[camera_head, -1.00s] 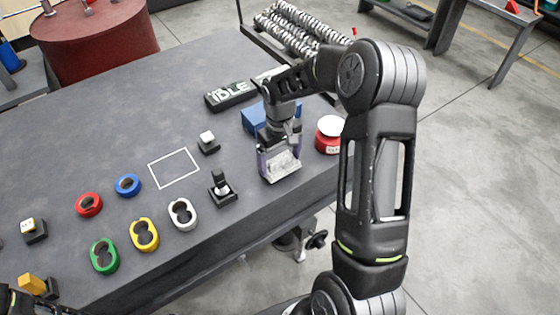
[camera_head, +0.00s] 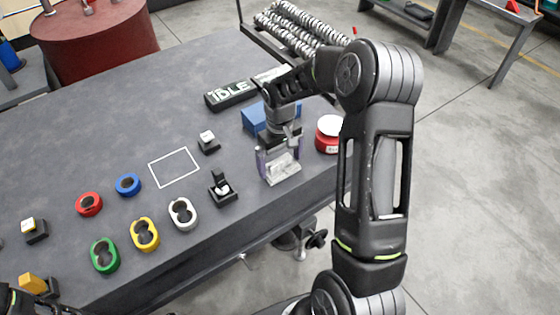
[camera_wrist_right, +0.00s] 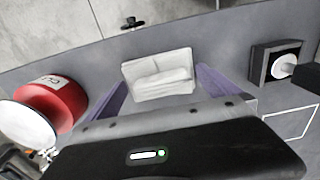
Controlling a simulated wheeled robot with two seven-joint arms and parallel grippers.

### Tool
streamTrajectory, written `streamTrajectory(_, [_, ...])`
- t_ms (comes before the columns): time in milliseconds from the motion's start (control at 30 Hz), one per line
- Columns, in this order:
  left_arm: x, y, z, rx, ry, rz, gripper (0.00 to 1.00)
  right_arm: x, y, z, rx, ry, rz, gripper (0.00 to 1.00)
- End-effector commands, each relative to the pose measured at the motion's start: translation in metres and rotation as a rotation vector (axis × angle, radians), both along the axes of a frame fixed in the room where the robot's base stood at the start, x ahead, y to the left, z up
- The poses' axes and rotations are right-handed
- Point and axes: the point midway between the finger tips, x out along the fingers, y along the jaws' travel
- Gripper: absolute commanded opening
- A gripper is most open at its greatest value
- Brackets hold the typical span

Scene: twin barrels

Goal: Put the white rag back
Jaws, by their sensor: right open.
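The white rag (camera_head: 283,168) lies near the table's front edge, left of the red can. In the right wrist view the rag (camera_wrist_right: 158,78) looks like a pale folded block with a raised edge; I cannot tell whether a shallow tray is under it. My right gripper (camera_head: 279,165) is above the rag, pointing down, with its purple fingers apart. In the wrist view the fingers (camera_wrist_right: 163,90) stand to either side of the rag's near end, with gaps. Only a dark part of my left arm shows at the lower left; its gripper is not visible.
A red can with a white top (camera_head: 330,134) stands close on the right. A blue box (camera_head: 256,117) and the IDLE display (camera_head: 231,95) are behind. A black switch (camera_head: 222,189) is to the left, with several coloured rings beyond. A white outlined square (camera_head: 174,167) is empty.

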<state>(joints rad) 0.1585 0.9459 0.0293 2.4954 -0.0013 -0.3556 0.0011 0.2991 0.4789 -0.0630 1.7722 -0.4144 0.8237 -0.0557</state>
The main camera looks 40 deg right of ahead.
Motion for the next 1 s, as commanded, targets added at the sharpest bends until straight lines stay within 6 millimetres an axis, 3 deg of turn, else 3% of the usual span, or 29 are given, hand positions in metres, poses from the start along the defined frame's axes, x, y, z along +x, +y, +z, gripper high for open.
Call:
streamTrajectory(600, [0.000,0.000,-0.006,0.000,0.000,0.000,0.36,0.002,0.000,0.108,0.000,-0.004,0.000,1.00])
streamTrajectory(1000, [0.000,0.000,-0.006,0.000,0.000,0.000,0.36,0.002,0.000,0.117,0.000,-0.002,0.000,1.00])
